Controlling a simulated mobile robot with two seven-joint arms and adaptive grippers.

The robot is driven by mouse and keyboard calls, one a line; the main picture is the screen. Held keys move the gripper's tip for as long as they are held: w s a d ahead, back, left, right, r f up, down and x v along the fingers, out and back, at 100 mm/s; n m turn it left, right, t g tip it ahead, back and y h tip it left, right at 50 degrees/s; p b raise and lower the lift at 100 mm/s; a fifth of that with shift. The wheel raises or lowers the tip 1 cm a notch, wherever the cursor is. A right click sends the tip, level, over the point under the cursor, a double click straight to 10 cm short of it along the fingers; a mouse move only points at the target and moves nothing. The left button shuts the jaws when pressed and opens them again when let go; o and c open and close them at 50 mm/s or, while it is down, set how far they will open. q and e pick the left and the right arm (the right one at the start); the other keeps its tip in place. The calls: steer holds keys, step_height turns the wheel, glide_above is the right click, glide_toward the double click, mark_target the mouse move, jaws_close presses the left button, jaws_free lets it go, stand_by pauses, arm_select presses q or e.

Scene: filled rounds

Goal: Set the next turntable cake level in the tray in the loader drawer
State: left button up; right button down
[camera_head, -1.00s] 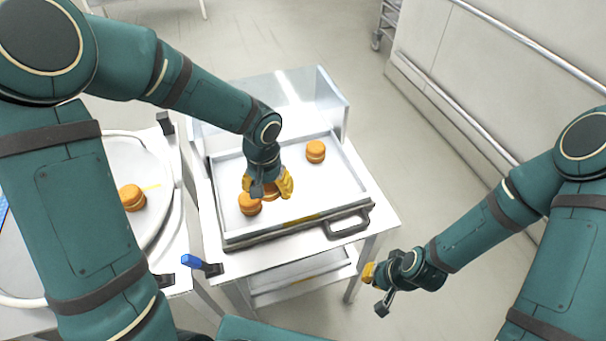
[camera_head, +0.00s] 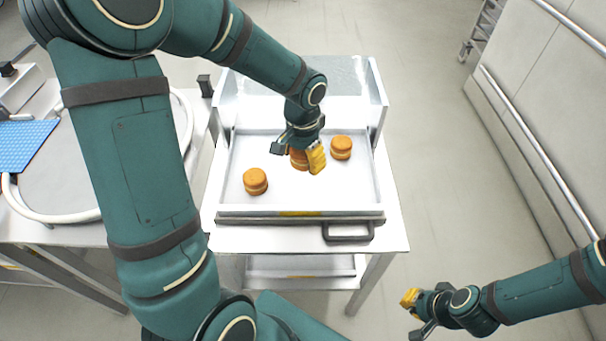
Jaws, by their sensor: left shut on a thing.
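My left gripper (camera_head: 303,158) is over the middle of the tray (camera_head: 322,192) in the loader drawer, shut on an orange-brown filled cake (camera_head: 298,160). The fingers partly hide this cake, and I cannot tell whether it touches the tray floor. One cake (camera_head: 255,181) stands level at the tray's left front. Another cake (camera_head: 341,147) stands level to the right of the gripper.
The drawer's black handle (camera_head: 348,231) is at the front. A clear guard (camera_head: 375,95) stands at the back and sides of the loader. A wall with a rail (camera_head: 535,140) runs along the right; the floor between is clear.

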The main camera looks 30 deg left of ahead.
arm_select(q)
steer(key=shift+s+a+f, duration=0.1)
steer(key=shift+a+f, duration=0.2)
steer(key=shift+f, duration=0.1)
steer(key=b, duration=0.2)
glide_above(299, 187)
step_height(299, 187, down, 5)
steer(key=shift+f, duration=0.1)
steer(key=shift+f+b, duration=0.3)
steer(key=shift+f, duration=1.75)
steer(key=shift+d, duration=0.1)
steer(key=o, duration=0.8)
steer(key=shift+f, duration=0.1)
